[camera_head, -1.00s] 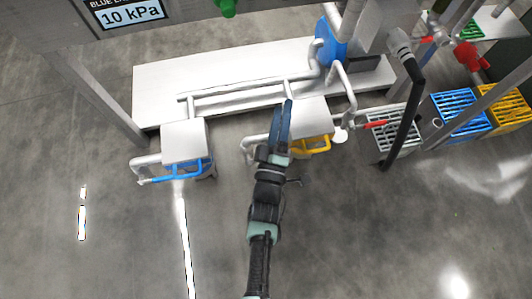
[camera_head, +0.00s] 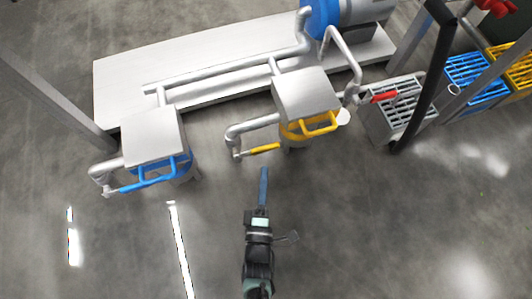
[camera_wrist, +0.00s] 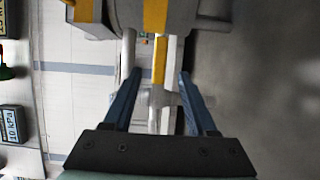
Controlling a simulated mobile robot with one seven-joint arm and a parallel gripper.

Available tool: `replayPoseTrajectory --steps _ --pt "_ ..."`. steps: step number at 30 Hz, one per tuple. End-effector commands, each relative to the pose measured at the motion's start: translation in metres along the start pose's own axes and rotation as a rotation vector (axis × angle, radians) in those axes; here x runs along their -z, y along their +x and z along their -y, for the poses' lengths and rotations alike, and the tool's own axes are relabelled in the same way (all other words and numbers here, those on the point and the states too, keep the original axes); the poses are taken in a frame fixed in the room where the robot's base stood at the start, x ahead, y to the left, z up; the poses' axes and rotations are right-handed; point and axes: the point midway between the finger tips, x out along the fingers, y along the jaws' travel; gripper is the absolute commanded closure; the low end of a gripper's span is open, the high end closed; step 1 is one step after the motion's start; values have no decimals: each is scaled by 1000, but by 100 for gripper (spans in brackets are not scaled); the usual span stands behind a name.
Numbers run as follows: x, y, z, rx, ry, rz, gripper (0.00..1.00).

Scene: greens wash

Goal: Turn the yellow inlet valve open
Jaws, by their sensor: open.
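The yellow inlet valve shows as a short yellow lever (camera_head: 264,148) at the end of a grey pipe, left of the yellow-banded unit (camera_head: 306,129). It lies nearly level in the head view, pointing right from the pipe joint. My gripper (camera_head: 264,172) is just below it in the head view, fingers pointing up toward it, with floor visible between. In the wrist view the gripper (camera_wrist: 160,74) is open and empty-looking. A yellow bar, apparently the lever (camera_wrist: 159,60), runs down toward the space between the fingertips. Whether it reaches between them in depth I cannot tell.
A similar blue-banded unit with a blue lever (camera_head: 128,188) stands to the left. A white platform (camera_head: 120,82) with pipes lies behind. A grey crate (camera_head: 378,122) with a red handle (camera_head: 384,97) stands right of the yellow unit. The floor in front is clear.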

Motion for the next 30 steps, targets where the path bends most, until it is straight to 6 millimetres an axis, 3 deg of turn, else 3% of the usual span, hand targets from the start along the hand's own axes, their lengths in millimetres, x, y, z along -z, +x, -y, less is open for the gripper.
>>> replayPoseTrajectory --steps 3,10,15,24,30 --pt "0 27 4 -4 1 -1 43" --pt "0 64 3 -2 1 -1 43" --pt "0 75 1 -1 1 -1 43" --pt "0 77 0 0 1 0 43" --pt "0 77 0 0 1 -1 78"
